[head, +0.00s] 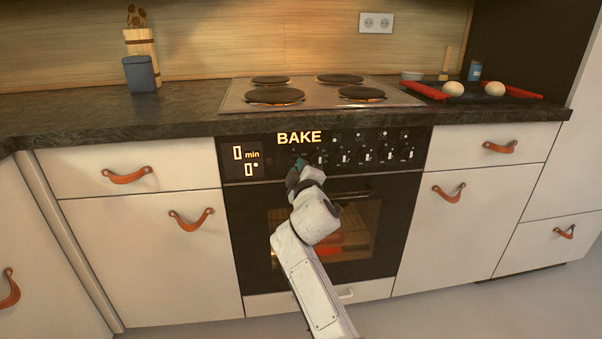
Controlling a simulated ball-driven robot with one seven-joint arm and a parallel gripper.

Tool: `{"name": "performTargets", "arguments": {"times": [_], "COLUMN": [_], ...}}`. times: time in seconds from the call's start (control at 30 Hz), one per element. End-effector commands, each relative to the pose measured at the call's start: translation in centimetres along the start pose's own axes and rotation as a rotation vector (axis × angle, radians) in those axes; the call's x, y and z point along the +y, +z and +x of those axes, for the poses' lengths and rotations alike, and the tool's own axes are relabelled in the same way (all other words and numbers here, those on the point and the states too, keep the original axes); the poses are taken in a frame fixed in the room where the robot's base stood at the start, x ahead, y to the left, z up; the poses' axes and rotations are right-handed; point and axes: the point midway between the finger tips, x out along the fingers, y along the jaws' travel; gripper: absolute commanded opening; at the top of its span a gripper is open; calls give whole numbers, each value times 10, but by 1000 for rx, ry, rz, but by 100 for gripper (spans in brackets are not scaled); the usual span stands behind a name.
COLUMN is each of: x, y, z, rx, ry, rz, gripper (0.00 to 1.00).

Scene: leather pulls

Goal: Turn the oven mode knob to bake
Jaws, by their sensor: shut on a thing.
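The oven (380,253) stands in the middle of the head view, under the countertop. Its black control panel (270,165) carries a row of knobs. Lit letters reading BAKE (299,138) show above the left part of the row. My gripper (299,163) reaches up from below to the left end of this row, just under the letters. It is shut on the oven mode knob there. The knob is largely hidden behind my gripper, so its pointer cannot be read.
The oven door handle (350,194) lies below the panel, close to my arm. A hob (318,92) and a tray with red handles (424,90) are on the countertop (190,112). Drawers with leather pulls (127,176) flank the oven.

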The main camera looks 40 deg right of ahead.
Motion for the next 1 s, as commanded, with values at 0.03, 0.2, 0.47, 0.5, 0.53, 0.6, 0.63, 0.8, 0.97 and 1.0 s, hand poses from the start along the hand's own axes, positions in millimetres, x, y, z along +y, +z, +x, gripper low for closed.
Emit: {"name": "performTargets", "arguments": {"times": [0.03, 0.2, 0.47, 0.5, 0.53, 0.6, 0.63, 0.8, 0.97, 1.0], "x": [-3, -3, -2, -3, -3, -3, -3, -2, -1, -1], "y": [2, 3, 3, 3, 3, 3, 3, 2, 1, 1], "z": [0, 0, 0, 0, 0, 0, 0, 0, 0, 0], "rx": [-4, -5, -6, -6, -6, -7, -7, -5, -3, -2], "ry": [-3, -3, -4, -4, -4, -4, -4, -3, -2, -1], "rz": [12, 35, 39, 39, 38, 38, 38, 38, 38, 38], "gripper": [0, 0, 0, 0, 0, 0, 17, 33, 39, 39]}}
